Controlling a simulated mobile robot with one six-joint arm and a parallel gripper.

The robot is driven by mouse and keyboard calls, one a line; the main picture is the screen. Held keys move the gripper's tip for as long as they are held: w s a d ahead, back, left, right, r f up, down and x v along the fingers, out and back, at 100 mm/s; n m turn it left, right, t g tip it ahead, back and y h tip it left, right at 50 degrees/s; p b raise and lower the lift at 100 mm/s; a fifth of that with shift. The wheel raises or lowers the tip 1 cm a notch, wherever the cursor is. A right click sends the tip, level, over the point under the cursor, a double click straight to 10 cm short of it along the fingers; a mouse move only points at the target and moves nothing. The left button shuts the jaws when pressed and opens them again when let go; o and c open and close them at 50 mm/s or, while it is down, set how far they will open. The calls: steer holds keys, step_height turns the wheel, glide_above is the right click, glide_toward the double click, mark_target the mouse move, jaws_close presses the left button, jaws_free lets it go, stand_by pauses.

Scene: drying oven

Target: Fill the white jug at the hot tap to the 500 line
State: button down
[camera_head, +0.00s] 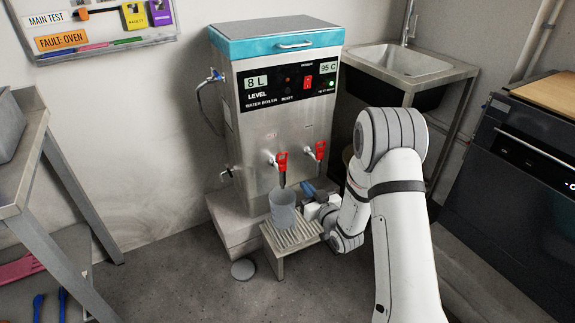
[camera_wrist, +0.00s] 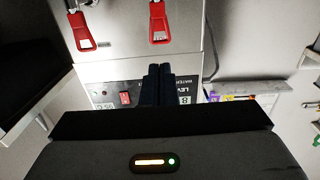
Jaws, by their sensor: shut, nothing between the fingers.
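The white jug (camera_head: 284,208), greyish in the shade, stands upright on a slatted metal stand (camera_head: 279,267) below the left red-handled tap (camera_head: 282,160) of the water boiler (camera_head: 255,130). A second red-handled tap (camera_head: 320,150) is to its right. In the wrist view, which is upside down, the two red tap handles show at the top (camera_wrist: 158,22) (camera_wrist: 81,30). My gripper (camera_head: 306,188) is low, just right of the jug and below the taps. Its dark fingers (camera_wrist: 157,85) are together and empty. The jug's inside and water level cannot be made out.
The boiler panel reads 8 L and 95 C. A steel sink (camera_head: 405,62) stands behind right, a dark oven (camera_head: 515,175) at right, and a metal table (camera_head: 35,160) at left.

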mark_target(283, 158)
steer(key=b+x, duration=0.3)
steer(key=x, duration=0.9)
steer(key=shift+w+a, duration=0.2)
steer(key=shift+w, duration=0.05)
steer(key=shift+w+a+b, duration=0.3)
steer(key=shift+w, duration=0.3)
steer(key=shift+r, duration=0.15)
